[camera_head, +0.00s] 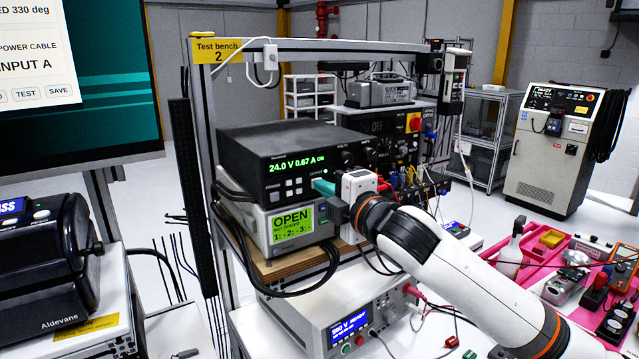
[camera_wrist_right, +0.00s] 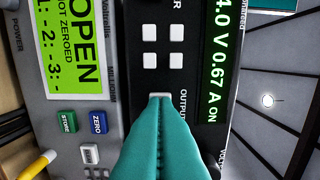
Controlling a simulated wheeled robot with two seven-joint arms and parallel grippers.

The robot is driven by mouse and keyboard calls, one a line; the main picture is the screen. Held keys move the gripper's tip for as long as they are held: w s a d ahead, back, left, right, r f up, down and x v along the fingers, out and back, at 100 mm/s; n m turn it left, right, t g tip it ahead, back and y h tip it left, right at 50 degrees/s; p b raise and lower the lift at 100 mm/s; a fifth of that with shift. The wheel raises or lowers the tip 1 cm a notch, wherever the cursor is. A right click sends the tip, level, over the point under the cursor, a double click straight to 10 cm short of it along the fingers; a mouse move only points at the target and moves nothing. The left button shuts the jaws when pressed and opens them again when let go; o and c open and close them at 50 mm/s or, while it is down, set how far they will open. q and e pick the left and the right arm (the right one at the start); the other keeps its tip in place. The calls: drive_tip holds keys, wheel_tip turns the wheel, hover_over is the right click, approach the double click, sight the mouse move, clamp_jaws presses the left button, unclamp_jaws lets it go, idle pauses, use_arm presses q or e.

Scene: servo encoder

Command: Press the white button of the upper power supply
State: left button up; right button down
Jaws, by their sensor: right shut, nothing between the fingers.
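The upper power supply (camera_head: 262,146) is a black box with a green display that reads 24.0 V 0.67 A ON. In the wrist view its front panel (camera_wrist_right: 190,110) shows sideways, with several small white buttons (camera_wrist_right: 149,46) in a cluster. A separate white button (camera_wrist_right: 160,96) beside the word OUTPUT is mostly hidden behind my fingertips. My right gripper (camera_head: 322,187) has teal fingers, shut and empty, pointing at the panel. In the wrist view the fingertips (camera_wrist_right: 160,103) overlap that button; I cannot tell whether they touch it. My left gripper is not in view.
A grey meter (camera_head: 292,222) with a green OPEN display sits directly below the supply. Black cables (camera_head: 225,222) loop at its left. Another bench unit (camera_head: 345,318) stands lower on the bench. Coloured plug leads (camera_head: 408,178) crowd the right of the supply.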

drive_tip(key=shift+v, duration=0.95)
drive_tip(key=shift+s, duration=0.1)
drive_tip(key=p+v, duration=0.1)
drive_tip(key=v, duration=0.6)
drive_tip(key=shift+d, duration=0.2)
drive_tip(key=shift+s, duration=0.1)
